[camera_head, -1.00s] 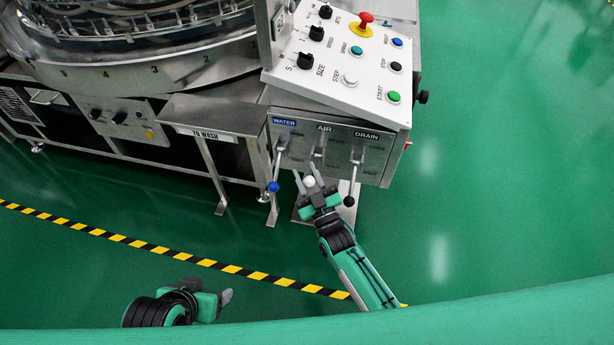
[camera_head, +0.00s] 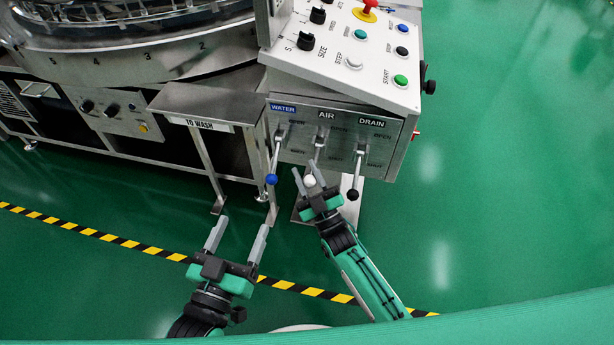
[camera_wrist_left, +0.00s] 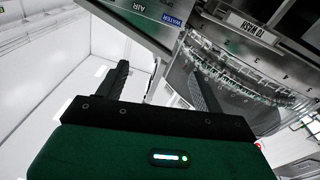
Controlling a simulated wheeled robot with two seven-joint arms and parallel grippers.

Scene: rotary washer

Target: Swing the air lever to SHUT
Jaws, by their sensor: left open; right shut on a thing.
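The valve panel (camera_head: 338,124) carries three levers under WATER, AIR and DRAIN labels, with OPEN and SHUT markings. The air lever's white knob (camera_head: 310,181) hangs below the panel, in the middle. My right gripper (camera_head: 306,177) is shut on the air lever at this knob; the fingers partly hide the lever. The air lever points down and out, like its neighbours; its exact setting is hard to tell. My left gripper (camera_head: 240,226) is open and empty, left of and nearer than the panel. Its fingers (camera_wrist_left: 160,82) frame nothing in the left wrist view.
The water lever's blue knob (camera_head: 271,179) is left of my right gripper, and the drain lever's black knob (camera_head: 352,194) is right of it. The TO WASH shelf (camera_head: 207,102) stands left of the panel. Green floor (camera_head: 500,180) is clear on the right.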

